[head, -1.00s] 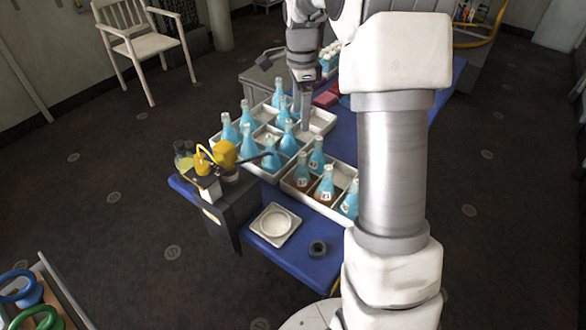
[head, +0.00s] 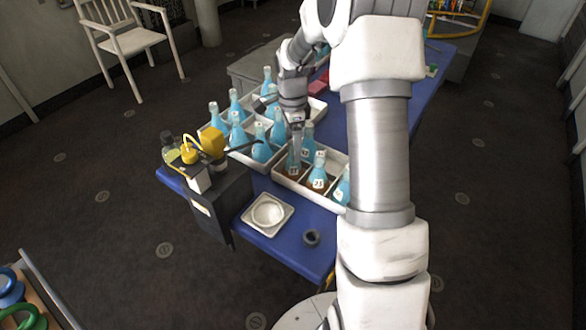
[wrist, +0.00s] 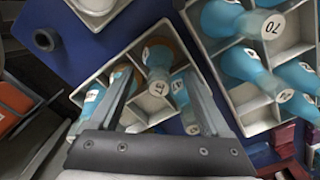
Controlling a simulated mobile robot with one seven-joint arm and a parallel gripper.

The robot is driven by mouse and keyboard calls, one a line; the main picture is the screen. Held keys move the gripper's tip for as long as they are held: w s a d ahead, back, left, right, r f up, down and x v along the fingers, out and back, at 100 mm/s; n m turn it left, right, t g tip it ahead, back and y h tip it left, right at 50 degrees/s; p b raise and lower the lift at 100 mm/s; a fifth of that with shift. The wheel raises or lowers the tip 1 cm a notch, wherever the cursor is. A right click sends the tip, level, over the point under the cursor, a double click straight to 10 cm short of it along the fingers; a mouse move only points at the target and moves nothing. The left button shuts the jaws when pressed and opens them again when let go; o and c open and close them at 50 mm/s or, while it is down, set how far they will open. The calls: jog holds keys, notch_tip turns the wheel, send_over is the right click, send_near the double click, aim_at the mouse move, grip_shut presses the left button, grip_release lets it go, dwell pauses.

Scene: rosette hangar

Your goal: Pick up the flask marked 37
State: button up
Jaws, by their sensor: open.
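The flask marked 37 (wrist: 158,75) stands in a compartment of a pale divided tray (wrist: 220,124). It has blue glass, an amber lower part, and a white round label reading 37 facing the wrist camera. In the wrist view my gripper (wrist: 160,68) is open, with one finger on each side of this flask; I cannot tell whether either finger touches it. In the head view my gripper (head: 297,122) is just above a flask (head: 293,160) at the left end of the near tray (head: 305,190). The gripper partly hides that flask's top.
Other flasks (head: 318,175) stand close beside it in the same tray. A larger tray of several blue flasks, including one marked 70 (wrist: 272,27), is adjacent. A white dish (head: 267,213) and dark ring (head: 311,237) lie on the blue tabletop (head: 285,243).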

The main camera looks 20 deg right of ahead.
notch_tip(320, 180, down, 3)
jog(key=shift+s+r, duration=0.1)
jog(key=shift+c, duration=0.2)
jog(key=shift+r, duration=0.1)
jog(key=c, duration=1.1)
